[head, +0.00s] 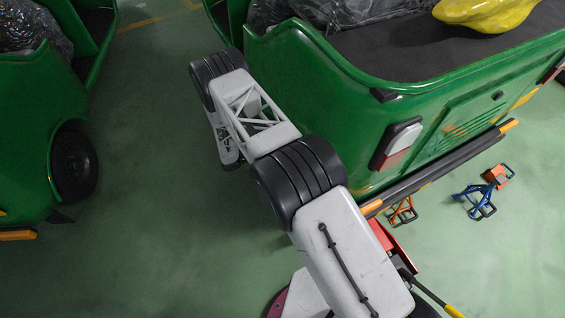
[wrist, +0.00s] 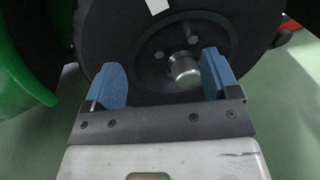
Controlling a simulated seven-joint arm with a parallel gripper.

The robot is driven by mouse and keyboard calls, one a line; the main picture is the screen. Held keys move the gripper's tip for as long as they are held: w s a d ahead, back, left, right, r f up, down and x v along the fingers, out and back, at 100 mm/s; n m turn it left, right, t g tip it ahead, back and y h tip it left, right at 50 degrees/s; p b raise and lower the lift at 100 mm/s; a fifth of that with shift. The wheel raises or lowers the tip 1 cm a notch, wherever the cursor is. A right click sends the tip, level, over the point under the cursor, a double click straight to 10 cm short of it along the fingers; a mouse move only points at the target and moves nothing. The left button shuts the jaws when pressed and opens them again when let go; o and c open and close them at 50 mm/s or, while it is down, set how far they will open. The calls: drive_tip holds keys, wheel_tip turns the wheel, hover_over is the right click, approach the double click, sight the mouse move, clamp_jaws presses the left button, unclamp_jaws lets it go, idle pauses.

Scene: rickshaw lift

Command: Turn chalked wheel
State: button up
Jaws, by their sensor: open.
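In the wrist view the wheel (wrist: 158,78) fills the upper middle, dark, with a metal hub cap (wrist: 184,71) at its centre. A pale chalk-like mark (wrist: 157,6) shows on the wheel near the top edge of the picture. My gripper (wrist: 165,78) is open, its two blue fingers apart in front of the wheel, with the hub between them and nearer the right finger. I cannot tell whether either finger touches the wheel. In the head view my arm reaches down beside the green rickshaw (head: 430,110), and the gripper and that wheel are hidden.
Another green rickshaw (head: 40,120) with a dark wheel (head: 74,163) stands at the left. An orange stand (head: 403,211) and a blue stand (head: 480,203) are on the floor at the right. A red jack-like tool (head: 395,245) lies behind my arm. The floor between the rickshaws is clear.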

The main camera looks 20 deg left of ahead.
wheel_tip(320, 180, down, 12)
drive_tip(key=s+d+n+t, duration=0.1)
drive_tip(key=s+n+t, duration=0.1)
drive_tip(key=t, duration=0.1)
drive_tip(key=shift+s+d, duration=0.15)
drive_tip(key=shift+s, duration=0.1)
drive_tip(key=shift+w+d, duration=0.1)
drive_tip(key=shift+x, duration=3.8)
drive_tip(key=c, duration=1.3)
drive_tip(key=shift+n+y, duration=0.4)
drive_tip(key=shift+n, duration=0.2)
